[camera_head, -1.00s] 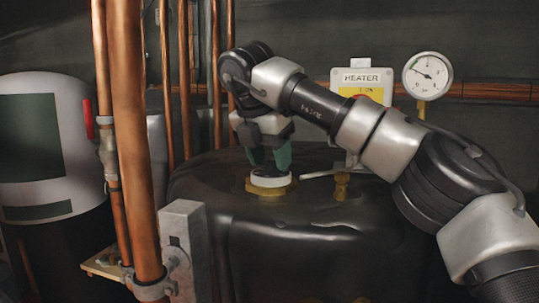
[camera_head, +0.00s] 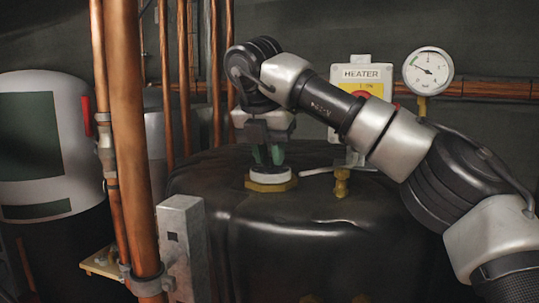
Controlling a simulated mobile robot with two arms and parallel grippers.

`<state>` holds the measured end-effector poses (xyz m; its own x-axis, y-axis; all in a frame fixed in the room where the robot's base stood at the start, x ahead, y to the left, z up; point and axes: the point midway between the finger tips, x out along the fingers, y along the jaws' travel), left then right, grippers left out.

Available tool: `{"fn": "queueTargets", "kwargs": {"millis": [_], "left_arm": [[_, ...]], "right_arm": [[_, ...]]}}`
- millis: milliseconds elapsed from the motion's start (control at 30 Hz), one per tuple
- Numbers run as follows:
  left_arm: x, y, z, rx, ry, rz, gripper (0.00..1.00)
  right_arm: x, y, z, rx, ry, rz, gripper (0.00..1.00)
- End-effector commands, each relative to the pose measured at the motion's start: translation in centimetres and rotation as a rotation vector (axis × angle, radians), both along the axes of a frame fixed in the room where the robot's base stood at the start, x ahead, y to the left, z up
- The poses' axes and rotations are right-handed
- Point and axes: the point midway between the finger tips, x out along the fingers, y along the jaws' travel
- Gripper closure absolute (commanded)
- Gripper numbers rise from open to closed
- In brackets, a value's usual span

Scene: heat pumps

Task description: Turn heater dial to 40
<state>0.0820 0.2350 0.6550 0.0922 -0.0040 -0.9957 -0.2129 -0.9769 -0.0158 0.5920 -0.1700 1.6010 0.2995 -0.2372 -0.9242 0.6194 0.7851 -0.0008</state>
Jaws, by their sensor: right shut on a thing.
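The heater dial (camera_head: 271,174) is a white round knob on a brass hexagonal base (camera_head: 270,185) on top of the black tank. My right gripper (camera_head: 269,161) points straight down over it, its green fingers close together and shut on the dial. The fingers cover part of the dial, and its markings are too small to read. My left gripper is not in view.
A box labelled HEATER (camera_head: 362,74) and a pressure gauge (camera_head: 428,71) are on the back wall. Copper pipes (camera_head: 133,150) and a grey metal bracket (camera_head: 181,247) stand left of the black tank (camera_head: 320,235). A brass valve (camera_head: 342,181) sits right of the dial.

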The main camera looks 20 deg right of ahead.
Motion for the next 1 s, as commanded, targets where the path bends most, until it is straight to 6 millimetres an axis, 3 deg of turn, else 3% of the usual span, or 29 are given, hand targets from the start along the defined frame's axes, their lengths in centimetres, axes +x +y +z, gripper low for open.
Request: {"fn": "queueTargets", "kwargs": {"millis": [400, 1000], "left_arm": [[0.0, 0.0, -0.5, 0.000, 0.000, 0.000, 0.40], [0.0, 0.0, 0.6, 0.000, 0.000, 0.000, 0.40]], "right_arm": [[-0.1, -0.3, 0.1, 0.003, -0.003, 0.392, 1.00], [-0.1, -0.6, 0.2, 0.004, -0.005, 0.961, 1.00]]}}
